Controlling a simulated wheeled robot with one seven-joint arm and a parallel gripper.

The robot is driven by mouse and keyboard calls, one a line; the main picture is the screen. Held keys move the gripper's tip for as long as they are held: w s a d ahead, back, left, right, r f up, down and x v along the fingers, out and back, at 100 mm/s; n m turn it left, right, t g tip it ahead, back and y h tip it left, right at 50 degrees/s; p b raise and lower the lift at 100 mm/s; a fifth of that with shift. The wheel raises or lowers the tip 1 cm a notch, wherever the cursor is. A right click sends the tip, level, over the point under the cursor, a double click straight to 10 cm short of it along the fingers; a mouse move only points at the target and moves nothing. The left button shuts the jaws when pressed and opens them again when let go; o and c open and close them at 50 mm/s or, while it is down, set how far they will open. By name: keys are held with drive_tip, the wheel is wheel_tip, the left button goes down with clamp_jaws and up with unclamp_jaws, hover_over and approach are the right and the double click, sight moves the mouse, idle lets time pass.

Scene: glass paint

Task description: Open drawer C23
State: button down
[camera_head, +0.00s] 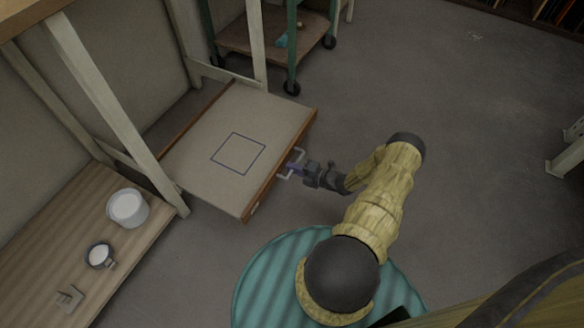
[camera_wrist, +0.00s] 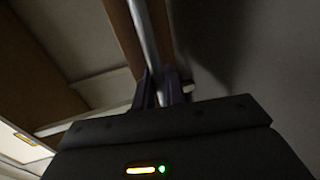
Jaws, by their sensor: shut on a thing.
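The drawer (camera_head: 195,155) is pulled well out of the pale-framed unit in the head view. Its inside is pale, with a dark square outline on the floor, and it looks empty. Its brown wooden front (camera_head: 279,172) faces right and carries a pale bar handle (camera_head: 298,155). A small label shows low on the front, too small to read. My gripper (camera_head: 293,168) is shut on the handle. In the wrist view, the dark fingers (camera_wrist: 162,92) close around the metal handle bar (camera_wrist: 145,40).
A wooden shelf (camera_head: 45,235) at lower left holds a white pot (camera_head: 128,207), a small cup (camera_head: 100,256) and a square plate (camera_head: 69,298). A green-framed trolley (camera_head: 291,60) on casters stands behind the drawer.

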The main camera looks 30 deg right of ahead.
drive_tip(key=c, duration=1.5)
unclamp_jaws()
drive_tip(key=shift+w+d, duration=0.1)
drive_tip(key=shift+c, duration=0.2)
drive_tip(key=shift+s, duration=0.2)
drive_tip(key=p+v, duration=0.5)
drive_tip(key=v, duration=1.2)
drive_tip(key=shift+r, duration=0.1)
